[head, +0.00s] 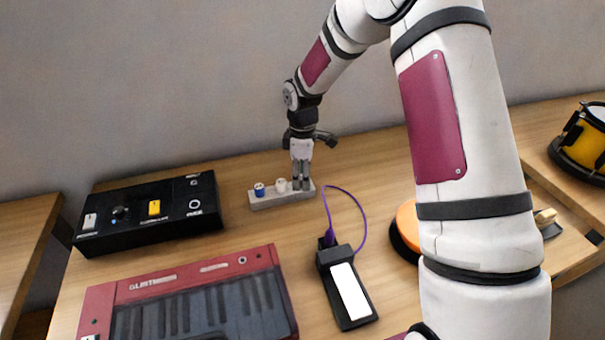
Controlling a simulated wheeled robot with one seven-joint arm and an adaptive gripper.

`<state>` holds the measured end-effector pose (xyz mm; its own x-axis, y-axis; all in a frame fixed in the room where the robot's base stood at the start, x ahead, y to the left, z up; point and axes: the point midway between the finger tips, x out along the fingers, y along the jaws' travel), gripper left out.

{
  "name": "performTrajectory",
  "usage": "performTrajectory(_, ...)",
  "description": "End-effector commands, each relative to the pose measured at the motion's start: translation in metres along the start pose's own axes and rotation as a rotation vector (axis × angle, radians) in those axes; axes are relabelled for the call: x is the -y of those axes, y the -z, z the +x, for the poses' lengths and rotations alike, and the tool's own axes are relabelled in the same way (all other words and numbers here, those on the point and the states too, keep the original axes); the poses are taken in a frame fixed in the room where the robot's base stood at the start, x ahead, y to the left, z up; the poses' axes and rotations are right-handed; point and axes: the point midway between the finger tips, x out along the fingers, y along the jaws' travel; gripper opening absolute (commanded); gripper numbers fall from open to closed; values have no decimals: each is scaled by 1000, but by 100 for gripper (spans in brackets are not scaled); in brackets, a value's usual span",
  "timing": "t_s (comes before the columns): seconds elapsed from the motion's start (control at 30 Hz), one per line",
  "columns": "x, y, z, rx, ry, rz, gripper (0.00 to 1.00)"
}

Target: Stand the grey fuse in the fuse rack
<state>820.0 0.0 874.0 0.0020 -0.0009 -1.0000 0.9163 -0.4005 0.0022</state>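The fuse rack (265,203) is a long pale grey block on the table, behind the small keyboard. A blue fuse (259,189) stands at its left end and a white fuse (281,185) stands near its middle. My gripper (301,186) points straight down at the right end of the rack, just right of the white fuse. Its fingers look close together. I cannot make out the grey fuse; anything between the fingers is too small or hidden to tell.
A black control box (150,237) lies left of the rack. A red keyboard (180,283) is in front. A black device with a white screen (350,290) and a purple cable (361,215) lies right of it. My arm hides much of the right side, partly covering an orange round object (407,225).

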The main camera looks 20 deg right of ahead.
Motion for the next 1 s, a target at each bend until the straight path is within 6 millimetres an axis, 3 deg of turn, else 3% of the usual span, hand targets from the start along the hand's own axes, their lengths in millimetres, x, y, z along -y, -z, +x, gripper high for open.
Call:
performTrajectory(0.27,-1,0,-6,-1,-2,0,45)
performTrajectory(0.8,-1,0,-101,-1,-4,0,45)
performTrajectory(1.0,0,0,-118,-1,0,0,45)
